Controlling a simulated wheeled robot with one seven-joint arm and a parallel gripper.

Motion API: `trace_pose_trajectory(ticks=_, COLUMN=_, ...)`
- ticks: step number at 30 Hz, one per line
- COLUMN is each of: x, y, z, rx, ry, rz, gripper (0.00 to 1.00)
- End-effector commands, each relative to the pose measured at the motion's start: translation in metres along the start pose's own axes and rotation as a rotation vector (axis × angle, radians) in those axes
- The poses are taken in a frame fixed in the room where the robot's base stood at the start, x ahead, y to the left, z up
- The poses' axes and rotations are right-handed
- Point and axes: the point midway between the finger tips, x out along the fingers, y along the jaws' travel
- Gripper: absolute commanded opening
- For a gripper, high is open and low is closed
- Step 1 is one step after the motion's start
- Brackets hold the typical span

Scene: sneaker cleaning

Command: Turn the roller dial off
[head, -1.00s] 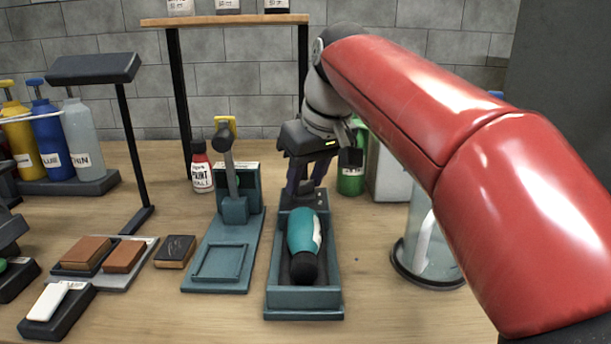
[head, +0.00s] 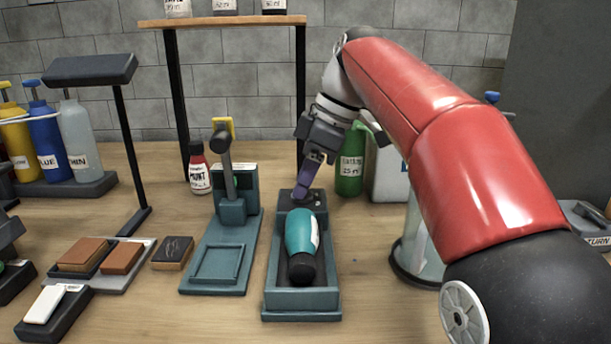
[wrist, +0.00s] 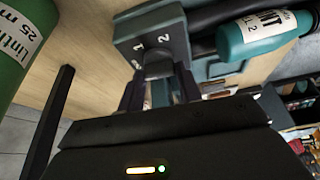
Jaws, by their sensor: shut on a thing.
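The roller machine (head: 272,298) is a teal tray with a dark control block (head: 318,203) at its back end. A teal bottle (head: 300,240) with a black end lies in the tray. In the wrist view the control block (wrist: 150,28) carries the marks 1 and 2 around the dark dial (wrist: 157,68). My gripper (wrist: 159,80) is shut on the dial, one finger on each side. In the head view my gripper (head: 302,190) reaches down onto the block, tilted, and hides the dial. I cannot read which mark the dial points to.
A green bottle (head: 350,170) stands close behind my gripper; it also shows in the wrist view (wrist: 14,50). A teal stand (head: 212,262) is left of the machine. A glass jar (head: 418,250) is to the right. A shelf post (head: 301,90) rises behind.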

Motion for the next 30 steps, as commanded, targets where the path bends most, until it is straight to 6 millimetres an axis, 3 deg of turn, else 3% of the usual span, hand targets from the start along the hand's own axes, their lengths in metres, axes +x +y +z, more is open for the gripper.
trace_pose_trajectory(ticks=24, x=0.0006, y=0.0007, z=0.0002, rx=-0.107, ry=-0.001, rz=-0.045, gripper=0.12)
trace_pose_trajectory(ticks=25, x=0.0006, y=0.0007, z=0.0002, rx=-0.107, ry=-0.001, rz=-0.045, gripper=0.38)
trace_pose_trajectory(ticks=30, x=0.0004, y=0.0007, z=0.0002, rx=-0.106, ry=-0.001, rz=-0.044, gripper=0.56)
